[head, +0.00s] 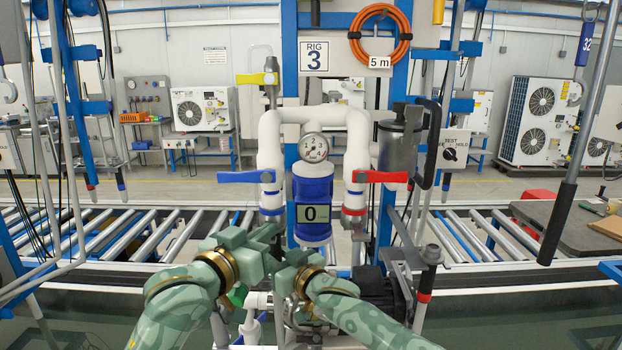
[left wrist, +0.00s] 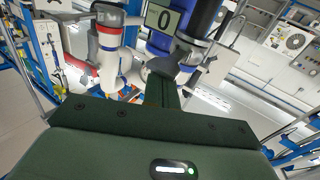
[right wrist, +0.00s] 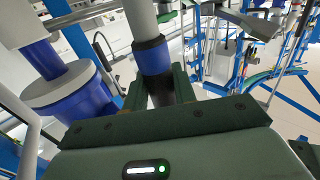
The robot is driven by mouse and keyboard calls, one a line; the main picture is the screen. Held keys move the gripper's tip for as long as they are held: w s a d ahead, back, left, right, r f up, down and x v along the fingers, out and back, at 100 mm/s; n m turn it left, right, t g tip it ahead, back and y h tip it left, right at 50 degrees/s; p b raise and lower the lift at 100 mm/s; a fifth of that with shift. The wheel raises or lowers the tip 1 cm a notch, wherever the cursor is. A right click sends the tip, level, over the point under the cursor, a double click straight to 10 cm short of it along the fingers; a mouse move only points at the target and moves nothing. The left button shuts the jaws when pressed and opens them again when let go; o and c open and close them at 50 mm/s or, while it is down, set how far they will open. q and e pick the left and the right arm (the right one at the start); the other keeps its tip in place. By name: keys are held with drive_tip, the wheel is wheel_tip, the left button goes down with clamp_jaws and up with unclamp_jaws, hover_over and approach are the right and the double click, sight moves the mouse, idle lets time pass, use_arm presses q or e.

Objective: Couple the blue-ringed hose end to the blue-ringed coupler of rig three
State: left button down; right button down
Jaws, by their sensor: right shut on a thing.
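Rig three's blue-ringed coupler (head: 271,208) hangs at the foot of the left white pipe, under the blue lever. My right gripper (right wrist: 158,92) is shut on a dark piece, apparently the hose end, in line with that band. In the head view my right gripper (head: 284,262) is below the coupler. My left gripper (head: 268,234) is beside it, with its fingers (left wrist: 162,90) together and apparently empty.
The blue pump body (head: 313,190) with its 0 display stands just right of the coupler. The red-ringed coupler (head: 355,208) is farther right, under the red lever (head: 383,177). Roller conveyors (head: 130,238) run behind.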

use_arm(q)
drive_tip(key=shift+f, duration=0.6)
use_arm(e)
drive_tip(key=shift+r, duration=0.4)
